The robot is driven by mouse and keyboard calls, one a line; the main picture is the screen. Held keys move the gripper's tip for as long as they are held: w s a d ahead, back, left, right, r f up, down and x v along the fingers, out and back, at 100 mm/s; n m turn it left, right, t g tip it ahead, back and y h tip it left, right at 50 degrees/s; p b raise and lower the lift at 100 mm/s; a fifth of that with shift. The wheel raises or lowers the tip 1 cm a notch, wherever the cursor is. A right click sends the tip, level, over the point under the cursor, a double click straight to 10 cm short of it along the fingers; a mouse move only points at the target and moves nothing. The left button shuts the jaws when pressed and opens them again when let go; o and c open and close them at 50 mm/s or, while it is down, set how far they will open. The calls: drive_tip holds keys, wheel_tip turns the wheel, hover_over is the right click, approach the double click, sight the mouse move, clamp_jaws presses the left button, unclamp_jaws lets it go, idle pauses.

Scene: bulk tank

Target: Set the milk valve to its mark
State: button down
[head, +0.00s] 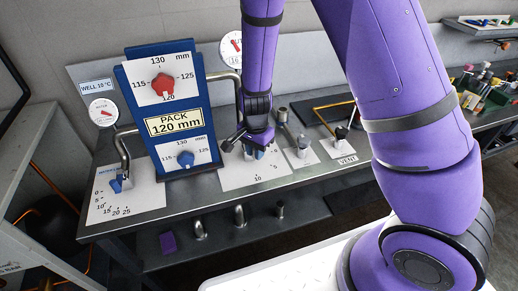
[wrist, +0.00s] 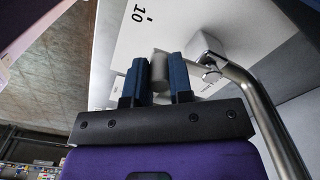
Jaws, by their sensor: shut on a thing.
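My gripper (head: 253,150) reaches down to the white dial plate (head: 240,174) in the middle of the bench, which carries the numbers 5 and 10. In the wrist view its two blue fingers (wrist: 160,84) are shut on a grey valve handle (wrist: 159,66), one on each side. The "10" and a tick show on the plate (wrist: 180,30) just beyond the handle. My gripper hides most of this handle in the head view. No name for this valve is readable, so I cannot tell from a label that it is the milk valve.
Another dial with a blue handle (head: 116,184) is further left. A vent lever (head: 341,131) is right. A chrome pipe (wrist: 262,105) passes close beside my gripper.

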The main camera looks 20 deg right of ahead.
drive_tip(key=shift+a+m, duration=0.25)
drive_tip(key=shift+m, duration=0.15)
drive_tip(key=c, duration=1)
unclamp_jaws()
drive_tip(key=shift+r, duration=0.15)
wheel_tip(320, 180, up, 9)
drive_tip(key=shift+a+f, duration=0.1)
drive_tip(key=shift+r, duration=0.85)
